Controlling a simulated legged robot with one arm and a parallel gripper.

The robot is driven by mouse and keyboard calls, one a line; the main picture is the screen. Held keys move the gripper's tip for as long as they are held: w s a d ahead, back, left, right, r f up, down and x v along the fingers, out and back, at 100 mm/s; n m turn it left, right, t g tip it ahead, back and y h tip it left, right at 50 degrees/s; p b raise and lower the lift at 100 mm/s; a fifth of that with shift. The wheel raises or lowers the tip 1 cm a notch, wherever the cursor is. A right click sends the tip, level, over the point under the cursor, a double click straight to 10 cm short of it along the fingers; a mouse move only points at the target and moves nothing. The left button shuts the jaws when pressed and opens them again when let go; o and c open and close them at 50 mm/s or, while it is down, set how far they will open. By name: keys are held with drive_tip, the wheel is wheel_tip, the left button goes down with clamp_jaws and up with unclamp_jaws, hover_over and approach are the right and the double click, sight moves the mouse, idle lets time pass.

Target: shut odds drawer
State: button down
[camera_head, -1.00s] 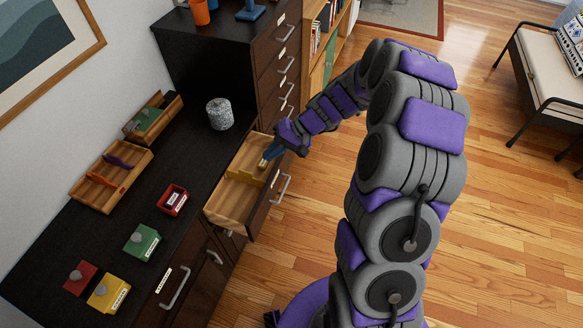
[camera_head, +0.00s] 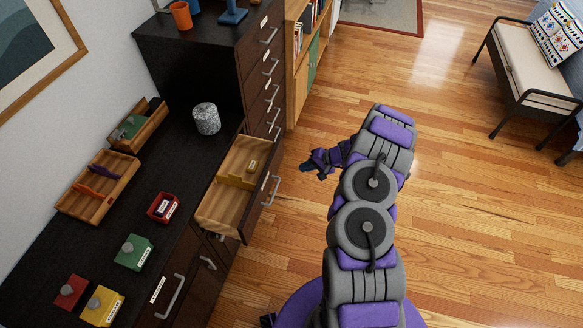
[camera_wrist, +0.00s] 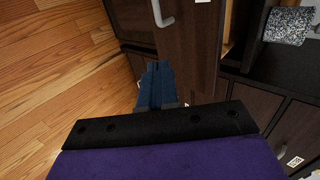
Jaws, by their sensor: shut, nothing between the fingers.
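The open drawer (camera_head: 222,205) sticks out from the dark cabinet in the head view. It is light wood inside with a yellow divider (camera_head: 237,181), a small yellow item (camera_head: 252,165) behind the divider and a metal handle (camera_head: 271,190) on its dark front. I cannot read a label on it. My gripper (camera_head: 308,166) is shut and empty, to the right of the drawer front and apart from it. In the wrist view my blue fingers (camera_wrist: 157,85) point at dark wooden fronts, with a metal handle (camera_wrist: 161,14) at the top.
The dark countertop (camera_head: 185,150) holds a speckled canister (camera_head: 206,119), wooden trays (camera_head: 97,187), a red box (camera_head: 163,207) and several coloured boxes. A tall drawer unit (camera_head: 250,70) stands behind.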

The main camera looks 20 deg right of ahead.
sight(274, 171)
drive_tip(key=b+x, duration=0.1)
drive_tip(key=x, duration=0.3)
drive_tip(key=r+b+x, duration=0.1)
drive_tip(key=x, duration=0.2)
drive_tip(key=w+a+x, duration=0.1)
drive_tip(key=x, duration=0.3)
drive_tip(key=shift+w+a+r+b, duration=0.1)
drive_tip(key=shift+a+b, duration=0.1)
drive_tip(key=shift+b, duration=0.2)
drive_tip(key=shift+w+a, duration=0.1)
drive_tip(key=shift+w, duration=0.05)
drive_tip(key=shift+w, duration=0.1)
